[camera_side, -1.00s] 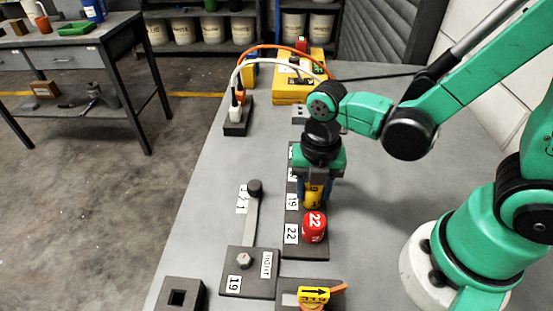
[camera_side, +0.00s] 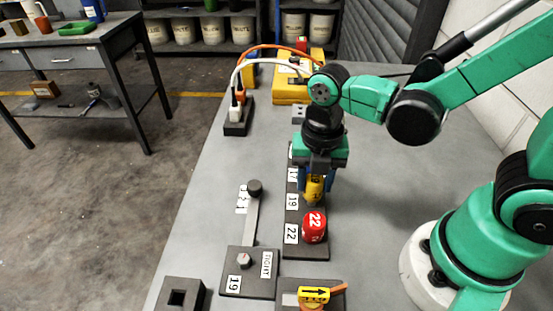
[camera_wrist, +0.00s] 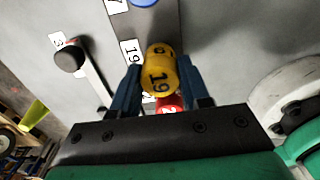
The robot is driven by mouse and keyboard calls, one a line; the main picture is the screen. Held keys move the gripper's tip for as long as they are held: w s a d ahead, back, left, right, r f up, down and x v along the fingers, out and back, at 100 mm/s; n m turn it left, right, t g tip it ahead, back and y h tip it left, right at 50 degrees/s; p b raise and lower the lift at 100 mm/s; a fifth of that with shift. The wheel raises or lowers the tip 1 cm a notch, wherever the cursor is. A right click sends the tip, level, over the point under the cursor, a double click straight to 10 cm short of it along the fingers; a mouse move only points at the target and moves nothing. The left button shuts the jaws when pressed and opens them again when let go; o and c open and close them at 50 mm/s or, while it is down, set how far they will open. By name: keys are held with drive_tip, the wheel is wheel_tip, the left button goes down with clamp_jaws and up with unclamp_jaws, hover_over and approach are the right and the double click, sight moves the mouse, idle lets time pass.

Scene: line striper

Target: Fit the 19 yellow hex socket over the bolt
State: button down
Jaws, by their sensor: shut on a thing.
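The yellow socket marked 19 (camera_wrist: 160,72) is between the blue fingers of my gripper (camera_wrist: 162,85) in the wrist view. In the side view my gripper (camera_side: 316,185) is shut on the yellow socket (camera_side: 314,187), over the 19 place of the dark socket rack (camera_side: 291,252). The socket looks upright; a grey part shows just below it, and I cannot tell how far it is clear of the rack. The bolt (camera_side: 244,260) has a grey hex head and stands on a dark block (camera_side: 235,284) marked 19, in front and to the left.
The red 22 socket (camera_side: 314,228) stands in the rack just in front of my gripper. A lever with a dark knob (camera_side: 255,187) lies behind the bolt block. A block with a square hole (camera_side: 180,296) and an orange-handled device (camera_side: 318,295) are at the front.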

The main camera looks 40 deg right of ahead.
drive_tip(key=shift+r, duration=1.65)
drive_tip(key=a+r+n, duration=0.1)
drive_tip(key=a+r, duration=0.1)
drive_tip(key=a, duration=0.5)
drive_tip(key=n, duration=0.2)
hover_over(243, 258)
drive_tip(key=shift+f, duration=2.3)
drive_tip(key=shift+f, duration=1.25)
drive_tip(key=shift+c, duration=0.2)
unclamp_jaws()
